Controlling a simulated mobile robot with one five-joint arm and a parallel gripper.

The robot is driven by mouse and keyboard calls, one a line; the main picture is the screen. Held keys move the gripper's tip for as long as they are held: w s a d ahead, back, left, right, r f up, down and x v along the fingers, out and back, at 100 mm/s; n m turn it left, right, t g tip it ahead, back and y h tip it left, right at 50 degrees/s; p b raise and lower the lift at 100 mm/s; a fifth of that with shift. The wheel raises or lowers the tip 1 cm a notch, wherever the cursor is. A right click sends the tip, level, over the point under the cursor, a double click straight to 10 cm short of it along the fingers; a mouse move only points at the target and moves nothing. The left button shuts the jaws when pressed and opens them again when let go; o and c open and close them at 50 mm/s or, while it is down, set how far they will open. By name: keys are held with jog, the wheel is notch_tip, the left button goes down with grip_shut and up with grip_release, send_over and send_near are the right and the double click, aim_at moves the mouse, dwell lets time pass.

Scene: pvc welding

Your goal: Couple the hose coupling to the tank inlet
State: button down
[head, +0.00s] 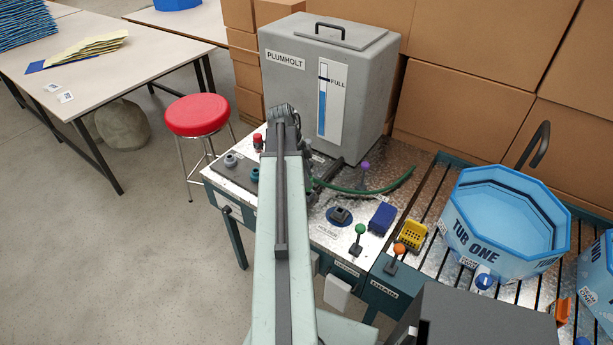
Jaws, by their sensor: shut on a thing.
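The grey PLUMHOLT tank (290,90) stands at the back of the bench, with a blue level strip rising close to its FULL mark. A dark pipe fitting (335,172) shows low at the tank's front; I cannot tell whether it is the inlet. The green hose (370,189) curves across the bench, and its left end runs behind my arm. My gripper (284,113) is at the arm's far end in front of the tank, shut on what appears to be the hose coupling. My arm hides the jaws, the coupling and any contact with the tank.
A holder plate (340,216), a green-knobbed lever (358,236), an orange-knobbed lever (396,256), a blue block (382,219) and a yellow basket (412,235) crowd the bench. A blue tub (500,235) stands right, a red stool (197,115) left. Cardboard boxes (480,95) line the back.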

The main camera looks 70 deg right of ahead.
jog(key=shift+f, duration=0.2)
jog(key=shift+f+b, duration=0.3)
jog(key=shift+b, duration=0.2)
jog(key=shift+f+b, duration=1.05)
jog(key=c, duration=1)
grip_release()
jog(key=shift+r, duration=0.15)
jog(key=p+v, duration=0.7)
jog(key=shift+w+r+p, duration=0.15)
jog(key=shift+r+p, duration=0.1)
jog(key=shift+p, duration=0.05)
jog(key=shift+w, duration=0.1)
